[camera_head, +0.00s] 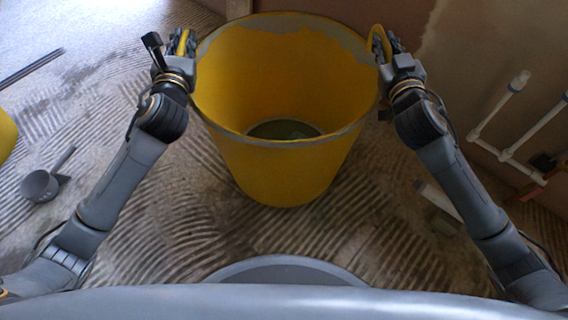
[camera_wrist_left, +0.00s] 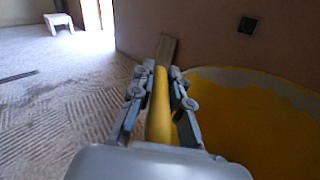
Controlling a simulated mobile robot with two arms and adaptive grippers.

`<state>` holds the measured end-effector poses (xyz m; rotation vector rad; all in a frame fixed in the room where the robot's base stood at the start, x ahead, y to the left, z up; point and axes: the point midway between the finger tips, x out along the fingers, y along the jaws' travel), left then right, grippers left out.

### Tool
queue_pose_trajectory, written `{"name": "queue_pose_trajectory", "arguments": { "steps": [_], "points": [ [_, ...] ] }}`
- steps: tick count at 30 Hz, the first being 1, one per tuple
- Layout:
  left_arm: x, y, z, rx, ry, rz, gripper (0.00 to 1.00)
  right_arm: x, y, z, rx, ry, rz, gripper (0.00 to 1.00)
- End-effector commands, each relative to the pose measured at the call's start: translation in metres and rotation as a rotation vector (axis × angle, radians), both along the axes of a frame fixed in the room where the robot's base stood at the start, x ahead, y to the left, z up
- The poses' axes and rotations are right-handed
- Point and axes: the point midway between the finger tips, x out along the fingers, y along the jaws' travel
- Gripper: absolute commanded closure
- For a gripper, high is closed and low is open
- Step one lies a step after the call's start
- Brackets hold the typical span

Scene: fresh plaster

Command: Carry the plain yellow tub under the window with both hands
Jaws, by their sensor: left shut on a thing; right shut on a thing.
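The yellow tub (camera_head: 285,165) is in front of me in the head view, upright between my arms. Its rim is smeared with grey, and a little dark grey matter lies at the bottom. My left gripper (camera_head: 184,45) is shut on the tub's left handle, a yellow loop. In the left wrist view the fingers (camera_wrist_left: 160,102) close on both sides of this yellow handle (camera_wrist_left: 159,110), with the tub wall (camera_wrist_left: 255,120) to the right. My right gripper (camera_head: 381,48) is shut on the right handle. I cannot tell whether the tub's base touches the floor. No window shows.
White pipes (camera_head: 508,125) stand by the right wall. A grey scoop (camera_head: 40,186) lies on the left floor, near another yellow thing (camera_head: 6,134) at the edge. A white stool (camera_wrist_left: 58,22) stands far back. The ridged floor between is mostly clear.

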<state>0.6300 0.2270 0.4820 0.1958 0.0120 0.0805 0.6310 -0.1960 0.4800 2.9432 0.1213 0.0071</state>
Motion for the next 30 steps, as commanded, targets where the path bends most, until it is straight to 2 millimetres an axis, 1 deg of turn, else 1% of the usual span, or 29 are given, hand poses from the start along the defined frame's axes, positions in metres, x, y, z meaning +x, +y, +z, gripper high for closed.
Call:
{"name": "queue_pose_trajectory", "arguments": {
  "steps": [1, 14, 15, 17, 18, 26, 30],
  "points": [
    [0.001, 0.004, 0.002, 0.004, -0.012, 0.01, 1.0, 0.0, -0.001, 0.001, -0.003, -0.01, -0.002, 1.0],
    [0.001, 0.005, -0.016, 0.004, -0.013, 0.01, 1.0, 0.0, -0.002, -0.018, -0.003, -0.01, -0.002, 1.0],
    [0.001, 0.004, -0.019, 0.003, -0.002, 0.011, 0.78, 0.0, -0.002, -0.021, -0.004, 0.0, -0.003, 0.77],
    [0.001, 0.004, -0.019, 0.003, -0.001, 0.011, 0.66, 0.0, -0.001, -0.021, -0.003, 0.001, -0.002, 0.65],
    [0.001, 0.004, -0.019, 0.003, -0.002, 0.01, 0.61, 0.0, -0.001, -0.02, -0.003, 0.0, -0.002, 0.6],
    [0.0, 0.001, -0.02, 0.001, -0.001, 0.004, 0.61, 0.0, 0.0, -0.02, -0.001, 0.0, -0.001, 0.6],
    [-0.007, 0.0, -0.02, 0.001, 0.001, 0.002, 0.61, 0.0, 0.0, -0.02, -0.001, 0.0, -0.001, 0.6]
  ]
}}
